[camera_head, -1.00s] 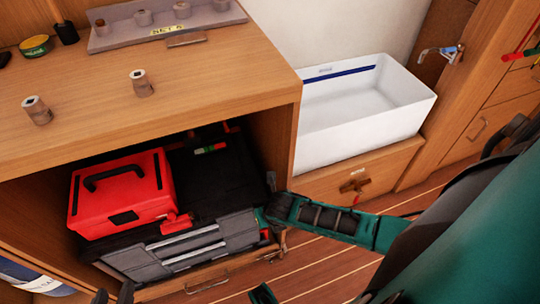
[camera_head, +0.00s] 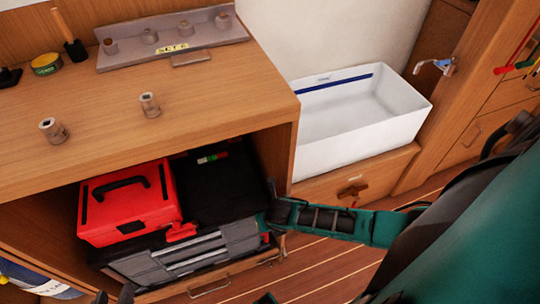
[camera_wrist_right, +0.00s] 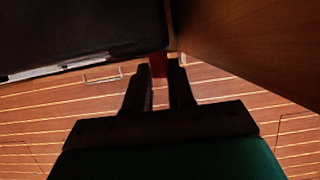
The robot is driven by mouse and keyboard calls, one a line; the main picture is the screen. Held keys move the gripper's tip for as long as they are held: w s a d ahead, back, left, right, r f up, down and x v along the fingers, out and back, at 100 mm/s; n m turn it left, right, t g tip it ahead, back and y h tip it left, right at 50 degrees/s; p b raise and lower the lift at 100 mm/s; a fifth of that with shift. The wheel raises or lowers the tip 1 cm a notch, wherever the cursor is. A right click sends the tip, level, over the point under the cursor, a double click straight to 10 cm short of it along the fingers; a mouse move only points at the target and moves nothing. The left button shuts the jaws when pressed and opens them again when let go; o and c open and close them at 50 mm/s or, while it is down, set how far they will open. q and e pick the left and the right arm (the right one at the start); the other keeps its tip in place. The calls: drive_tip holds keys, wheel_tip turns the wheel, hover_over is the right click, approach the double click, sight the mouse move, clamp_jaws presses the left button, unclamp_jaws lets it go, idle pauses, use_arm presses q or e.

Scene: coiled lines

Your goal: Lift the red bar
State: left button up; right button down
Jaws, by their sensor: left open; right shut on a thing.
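A small red piece (camera_wrist_right: 158,64), which I take to be the red bar, shows between the fingertips of my right gripper (camera_wrist_right: 160,70) in the right wrist view. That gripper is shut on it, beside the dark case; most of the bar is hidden. In the head view my right gripper (camera_head: 274,207) is at the right front corner of the black case (camera_head: 225,190), by the cabinet's side wall. My left gripper (camera_head: 114,297) shows only its dark fingertips at the bottom left edge, apart and empty, below the case.
A red toolbox (camera_head: 130,203) sits on the left of the case, inside the cabinet. The counter (camera_head: 200,105) above holds sockets (camera_head: 150,104) and a grey rack (camera_head: 175,40). A white bin (camera_head: 350,135) stands right of the cabinet. Striped floor (camera_head: 310,270) is clear in front.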

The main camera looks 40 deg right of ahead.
drive_tip(key=shift+w+r, duration=0.25)
drive_tip(key=c, duration=1.3)
unclamp_jaws()
drive_tip(key=shift+d+r, duration=0.1)
drive_tip(key=o, duration=0.3)
drive_tip(key=shift+s, duration=0.1)
drive_tip(key=shift+o, duration=0.2)
use_arm(q)
drive_tip(key=a+r+p, duration=0.1)
drive_tip(key=p, duration=0.1)
drive_tip(key=s+a+r+p, duration=0.1)
drive_tip(key=p, duration=0.2)
drive_tip(key=shift+r+y+p, duration=0.3)
use_arm(e)
drive_tip(key=v, duration=1.2)
drive_tip(key=shift+s+r, duration=0.25)
